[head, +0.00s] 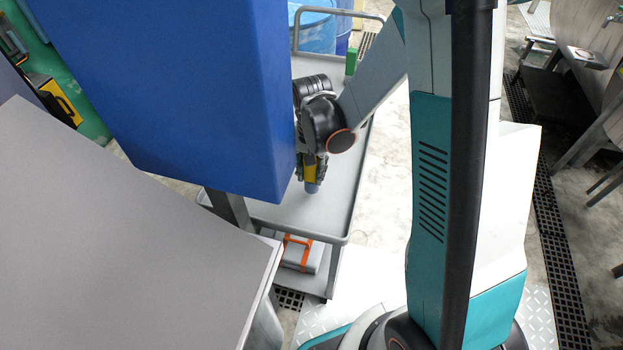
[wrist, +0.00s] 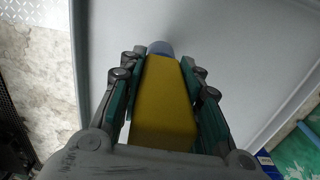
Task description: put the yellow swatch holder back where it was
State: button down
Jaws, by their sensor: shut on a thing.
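The yellow swatch holder (wrist: 163,105) is a yellow block between the two fingers of my gripper (wrist: 163,75) in the wrist view. My gripper is shut on it. In the head view the yellow holder (head: 310,168) shows in part under my wrist, with my gripper (head: 311,172) over the grey cart's tray (head: 332,210). A blue-grey rounded piece (wrist: 160,47) shows at the holder's far end; I cannot tell whether it is part of the holder or whether it touches the tray.
A large blue block (head: 180,90) stands left of my gripper and hides part of the cart. A grey surface (head: 110,230) fills the lower left. A green item (head: 352,60) and blue drums (head: 315,30) are at the back. A case with orange straps (head: 299,253) lies below.

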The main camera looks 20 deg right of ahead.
aim_at(311, 178)
jog(key=shift+f+b, duration=0.45)
jog(key=shift+f, duration=1.15)
jog(key=shift+f, duration=0.2)
jog(key=c, duration=1.2)
grip_release()
jog(key=shift+r, duration=0.15)
